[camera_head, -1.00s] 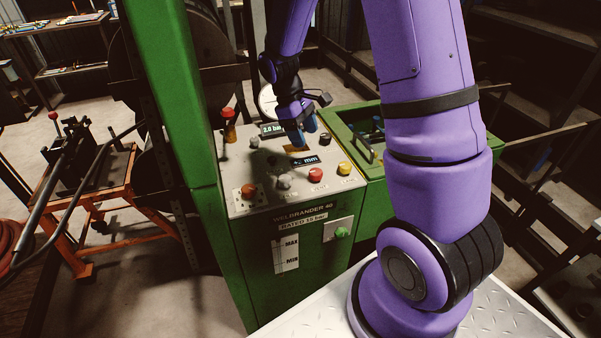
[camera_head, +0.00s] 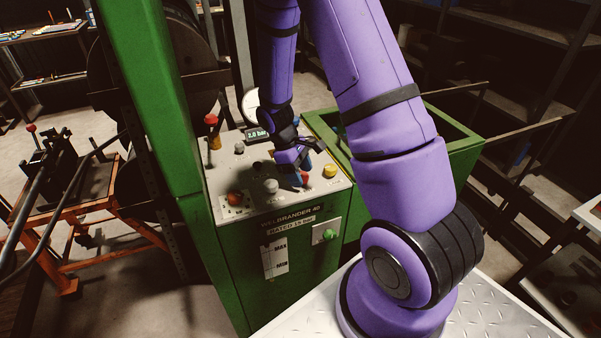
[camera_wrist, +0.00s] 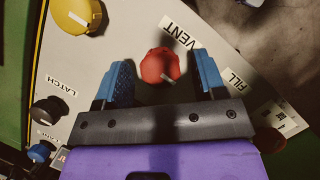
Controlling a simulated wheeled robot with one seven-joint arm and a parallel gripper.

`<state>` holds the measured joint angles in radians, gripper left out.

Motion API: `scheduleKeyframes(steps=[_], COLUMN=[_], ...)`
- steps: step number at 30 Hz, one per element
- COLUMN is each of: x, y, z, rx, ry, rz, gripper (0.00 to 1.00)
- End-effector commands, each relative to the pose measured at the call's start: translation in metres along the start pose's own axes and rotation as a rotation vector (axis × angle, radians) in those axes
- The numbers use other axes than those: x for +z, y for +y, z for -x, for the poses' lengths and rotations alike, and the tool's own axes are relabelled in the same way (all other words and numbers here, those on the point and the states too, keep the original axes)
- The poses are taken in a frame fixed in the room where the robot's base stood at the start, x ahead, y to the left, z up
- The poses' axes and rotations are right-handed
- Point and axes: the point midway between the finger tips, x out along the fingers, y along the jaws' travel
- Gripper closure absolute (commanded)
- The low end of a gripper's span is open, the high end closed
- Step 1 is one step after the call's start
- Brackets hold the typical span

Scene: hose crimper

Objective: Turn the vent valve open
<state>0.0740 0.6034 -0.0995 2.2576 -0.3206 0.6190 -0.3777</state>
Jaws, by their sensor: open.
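The vent valve is a red knob (camera_wrist: 159,65) beside a VENT label (camera_wrist: 188,35) on the pale control panel, in the wrist view. My gripper (camera_wrist: 162,72) is open, with one blue finger on each side of the knob in the picture. The fingers look apart from it; their height relative to it is hard to judge. In the head view my gripper (camera_head: 299,167) is low over the front of the panel (camera_head: 222,178) and partly hides the red knob (camera_head: 304,179). The knob's turn angle is not clear.
A yellow knob (camera_head: 330,171) is close right of my gripper, a grey knob (camera_head: 271,186) and a red-orange knob (camera_head: 235,199) to its left. A red-topped lever (camera_head: 211,121) stands at the back left. A green post (camera_head: 154,110) rises left of the panel.

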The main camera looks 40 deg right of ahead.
Motion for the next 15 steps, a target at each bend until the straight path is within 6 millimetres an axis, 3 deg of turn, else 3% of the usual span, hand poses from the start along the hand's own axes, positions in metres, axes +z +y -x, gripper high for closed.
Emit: scheduleKeyframes(steps=[9, 15], x=[0.0002, 0.0002], y=[0.0001, 0.0001], z=[-0.0019, -0.0018], rx=[0.000, 0.000], ry=[0.000, 0.000], rz=[0.000, 0.000], gripper=[0.38, 0.84])
